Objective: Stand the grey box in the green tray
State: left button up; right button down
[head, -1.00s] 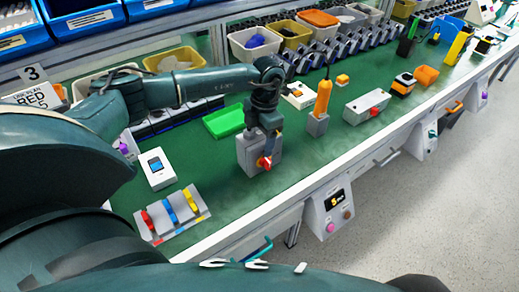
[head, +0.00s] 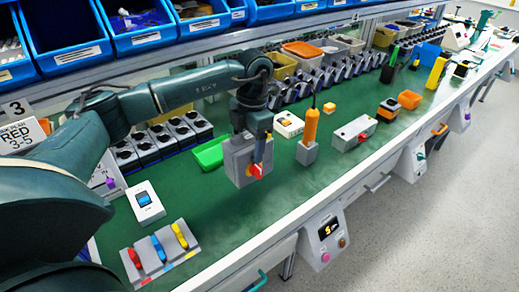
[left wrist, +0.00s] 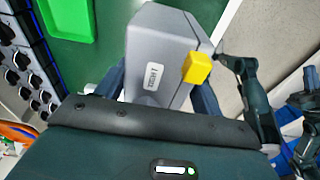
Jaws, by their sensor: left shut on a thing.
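The grey box (head: 238,160), with a red and yellow knob on its front, hangs upright just above the bench. My left gripper (head: 253,137) comes from above and is shut on it. In the left wrist view the box (left wrist: 155,45) sits between the dark fingers, with a white label and the yellow knob part (left wrist: 197,67) showing. The green tray (head: 208,155) lies on the bench just left of and behind the box, apart from it in the left wrist view (left wrist: 68,18). In the head view the box and gripper hide its right end. My right gripper is not made out.
An orange-handled tool in a grey holder (head: 307,148) stands to the right of the box. A white block with a blue switch (head: 145,203) and a grey panel with coloured levers (head: 160,254) are at left. Black devices (head: 170,138) line up behind the tray.

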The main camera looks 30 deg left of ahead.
pick_arm(q)
jog(key=shift+d+r, duration=0.1)
jog(key=shift+r, duration=0.6)
jog(key=m, duration=0.2)
jog(key=shift+s+d+m, duration=0.25)
jog(key=shift+d+m, duration=0.05)
jog(key=shift+d, duration=0.1)
jog(key=s+d+m+t+p, duration=0.1)
jog(key=s+d+m, duration=0.4)
jog(key=m, duration=0.9)
jog(key=s+d+m+t+p, duration=0.1)
jog(key=s+d+m, duration=0.3)
jog(key=m, duration=1.1)
jog(key=shift+s+d+r+t+h, duration=0.3)
jog(key=shift+s+d+r, duration=0.1)
jog(key=shift+d, duration=0.2)
